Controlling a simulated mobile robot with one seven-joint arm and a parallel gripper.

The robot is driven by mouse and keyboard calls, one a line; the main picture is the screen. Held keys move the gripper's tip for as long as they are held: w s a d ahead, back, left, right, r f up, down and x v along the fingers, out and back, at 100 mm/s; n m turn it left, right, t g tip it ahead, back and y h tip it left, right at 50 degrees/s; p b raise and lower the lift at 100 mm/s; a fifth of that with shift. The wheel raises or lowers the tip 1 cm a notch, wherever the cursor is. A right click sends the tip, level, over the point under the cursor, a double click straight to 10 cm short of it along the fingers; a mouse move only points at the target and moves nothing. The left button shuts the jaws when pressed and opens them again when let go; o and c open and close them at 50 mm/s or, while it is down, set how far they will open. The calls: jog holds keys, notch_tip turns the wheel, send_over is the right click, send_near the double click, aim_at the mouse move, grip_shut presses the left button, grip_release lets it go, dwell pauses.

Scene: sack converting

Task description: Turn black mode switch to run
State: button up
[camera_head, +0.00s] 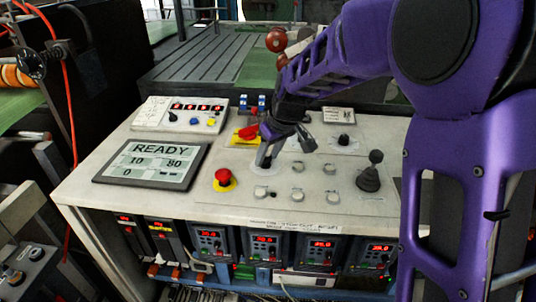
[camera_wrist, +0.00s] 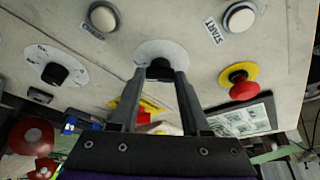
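A black switch knob (camera_wrist: 160,70) on a round white plate (camera_wrist: 163,50) sits between my fingertips in the wrist view. The plate also shows in the head view (camera_head: 265,171), where the knob is mostly hidden by my gripper (camera_head: 268,156). My gripper (camera_wrist: 160,73) points down at the panel, one finger on each side of the knob, with what looks like a narrow gap. A second black knob (camera_wrist: 54,73) on a marked round plate is off to the left; it shows in the head view (camera_head: 344,140) to the right. The plate markings are too small to read.
A red emergency stop (camera_head: 223,175) on yellow stands close left of my gripper. A START button (camera_wrist: 240,18), several other white buttons, a black joystick (camera_head: 371,170), a red-and-yellow switch (camera_head: 247,133) and a READY display (camera_head: 152,164) surround it on the panel.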

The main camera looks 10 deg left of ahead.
jog(key=o, duration=0.4)
jog(key=p+v, duration=0.2)
jog(key=v, duration=1.5)
jog(key=shift+r, duration=0.25)
jog(key=shift+w, duration=0.1)
